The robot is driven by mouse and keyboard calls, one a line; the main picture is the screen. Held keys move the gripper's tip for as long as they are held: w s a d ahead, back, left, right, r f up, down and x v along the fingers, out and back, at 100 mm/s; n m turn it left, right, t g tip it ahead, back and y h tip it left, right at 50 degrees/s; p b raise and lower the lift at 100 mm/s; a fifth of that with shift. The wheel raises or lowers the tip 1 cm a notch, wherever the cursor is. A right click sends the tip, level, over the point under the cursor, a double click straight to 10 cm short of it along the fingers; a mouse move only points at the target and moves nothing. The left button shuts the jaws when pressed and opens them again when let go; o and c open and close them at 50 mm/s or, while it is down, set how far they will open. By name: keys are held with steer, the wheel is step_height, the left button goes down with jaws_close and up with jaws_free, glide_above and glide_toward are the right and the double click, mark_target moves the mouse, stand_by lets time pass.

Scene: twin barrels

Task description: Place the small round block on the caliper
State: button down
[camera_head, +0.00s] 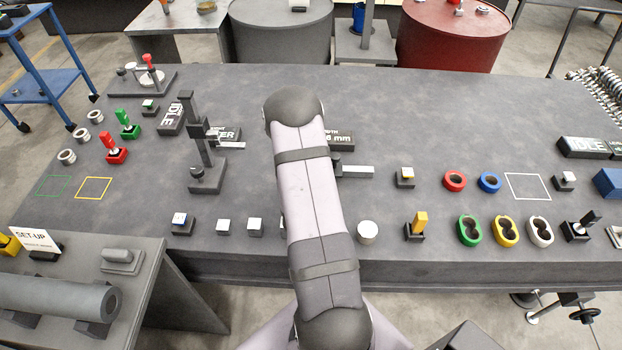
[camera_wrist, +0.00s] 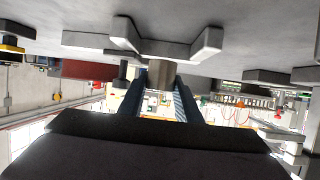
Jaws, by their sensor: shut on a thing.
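My gripper (camera_wrist: 162,98) shows in the wrist view, its two dark blue fingers shut on a short grey-beige cylinder, the small round block (camera_wrist: 161,74). Just beyond the block is a grey piece with two upturned prongs (camera_wrist: 165,47); I cannot tell whether the block touches it. In the head view my arm hides my gripper and the held block. A grey slide-like device (camera_head: 356,171) beside a display ending in "mm" (camera_head: 339,138) shows right of my arm. It may be the caliper, and its left part is hidden.
A white round block (camera_head: 367,232) stands near the front edge, right of my arm. A dark upright gauge stand (camera_head: 207,172) is to the left. Coloured rings (camera_head: 455,181) and two-hole pieces (camera_head: 506,231) are at the right. The table's back middle is clear.

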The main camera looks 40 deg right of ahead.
steer(key=shift+f, duration=1.95)
steer(key=shift+f, duration=0.1)
steer(key=c, duration=1.7)
jaws_free()
steer(key=shift+f, duration=0.15)
steer(key=shift+o, duration=0.6)
steer(key=shift+r, duration=0.2)
steer(key=b+v, duration=0.1)
steer(key=v, duration=0.9)
steer(key=shift+a+r, duration=0.1)
steer(key=shift+r, duration=0.15)
steer(key=shift+p+v, duration=0.9)
steer(key=shift+p, duration=0.3)
steer(key=shift+f, duration=0.15)
